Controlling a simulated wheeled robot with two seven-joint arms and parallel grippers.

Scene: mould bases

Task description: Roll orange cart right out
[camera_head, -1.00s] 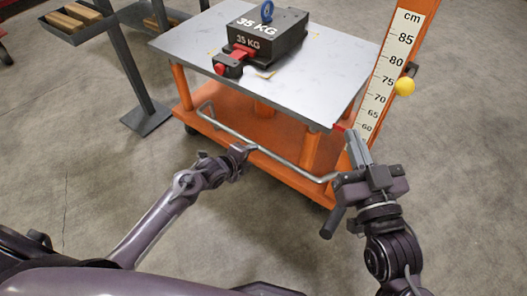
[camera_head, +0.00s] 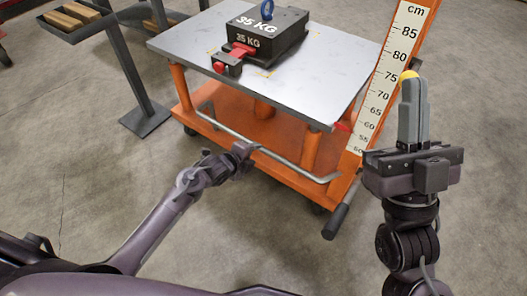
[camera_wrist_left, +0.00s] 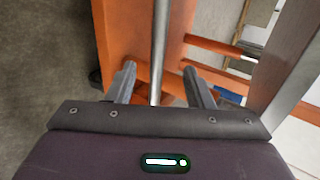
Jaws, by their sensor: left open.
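The orange cart (camera_head: 190,107) has a grey steel top (camera_head: 320,88) and a U-shaped metal handle bar (camera_head: 292,160) along its near side. My left gripper (camera_head: 247,149) is at this bar, left of its middle. In the left wrist view my left gripper (camera_wrist_left: 161,86) is open, with the bar (camera_wrist_left: 158,45) running between its two fingers. My right gripper (camera_head: 412,110) points up beside the cart's height scale (camera_head: 391,75), clear of the bar. Its fingers overlap in the head view, so their opening is hidden.
A black 35 KG block (camera_head: 268,35) with a blue ring sits on the cart top. A yellow knob (camera_head: 408,74) shows partly behind my right fingers. A dark pedal (camera_head: 336,221) sticks out at the cart's near right corner. A grey stand (camera_head: 146,118) is left; the near floor is clear.

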